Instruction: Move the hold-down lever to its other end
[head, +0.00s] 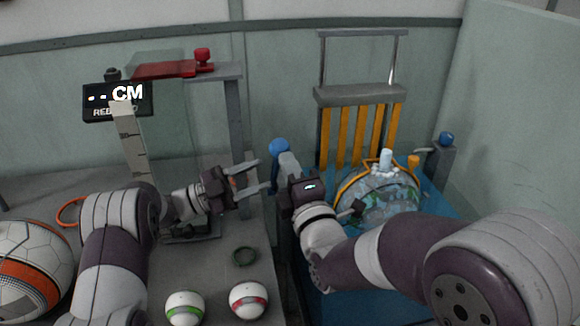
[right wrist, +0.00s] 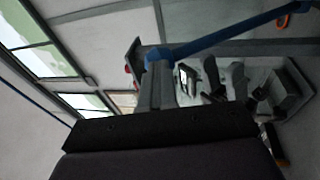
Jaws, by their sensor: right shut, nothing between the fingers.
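A round blue knob (head: 279,147), which looks like the end of the hold-down lever, stands at the left side of the blue press (head: 440,200). In the right wrist view a blue bar (right wrist: 225,37) runs from a blue knob (right wrist: 155,56) up to the right; I cannot tell whether it is the same part. My right gripper (head: 289,162) is shut and empty, its fingertips close below the knob; contact is unclear. It also shows in the right wrist view (right wrist: 160,85). My left gripper (head: 258,175) is open and empty, left of the knob.
A second blue knob (head: 446,138) tops a grey post at the right. A patterned ball (head: 380,203) sits in the press before yellow bars (head: 362,135). A display (head: 118,101) stands left.

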